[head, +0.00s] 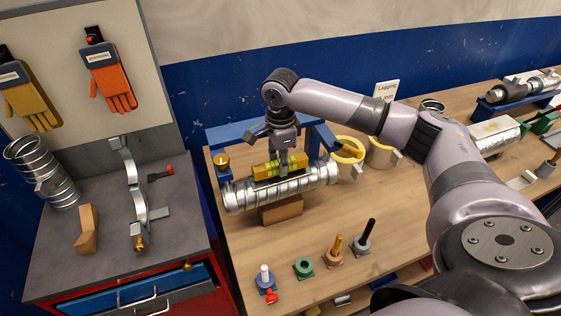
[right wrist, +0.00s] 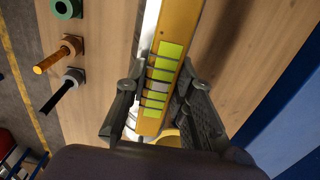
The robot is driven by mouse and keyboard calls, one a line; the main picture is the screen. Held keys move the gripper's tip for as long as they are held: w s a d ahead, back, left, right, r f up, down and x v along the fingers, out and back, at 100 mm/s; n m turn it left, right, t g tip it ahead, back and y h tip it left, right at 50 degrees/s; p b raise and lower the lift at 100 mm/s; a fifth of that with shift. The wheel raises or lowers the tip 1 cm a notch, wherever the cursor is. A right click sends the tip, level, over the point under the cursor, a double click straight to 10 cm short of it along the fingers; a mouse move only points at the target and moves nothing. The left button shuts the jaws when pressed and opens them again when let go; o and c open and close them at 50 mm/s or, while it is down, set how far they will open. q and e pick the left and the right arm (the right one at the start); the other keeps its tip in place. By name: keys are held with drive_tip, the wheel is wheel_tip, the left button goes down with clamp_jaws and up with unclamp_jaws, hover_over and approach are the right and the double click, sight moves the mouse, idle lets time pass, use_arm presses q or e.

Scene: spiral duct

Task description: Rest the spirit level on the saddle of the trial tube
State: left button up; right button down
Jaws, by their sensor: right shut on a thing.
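The spirit level (head: 265,171) is a yellow bar with green-yellow windows, lying roughly along the trial tube (head: 240,198). The tube is a silver ribbed duct resting on a brown wooden block (head: 283,210). My right gripper (head: 283,166) points down from above and is shut on the level at its middle. In the right wrist view the level (right wrist: 180,25) runs between the two fingers (right wrist: 163,88). The saddle is mostly hidden under the level; a dark strip shows there. I cannot tell whether the level touches it. My left gripper is out of view.
A blue frame (head: 232,133) stands behind the tube. Yellow-rimmed cans (head: 348,150) stand to its right. Several pegged blocks, including a green ring (head: 304,267), line the bench front. A grey cabinet top (head: 100,240) is at left. Bare wood lies between tube and pegs.

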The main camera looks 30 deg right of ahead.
drive_tip(key=shift+f, duration=0.5)
drive_tip(key=c, duration=1.3)
unclamp_jaws()
wheel_tip(320, 180, up, 12)
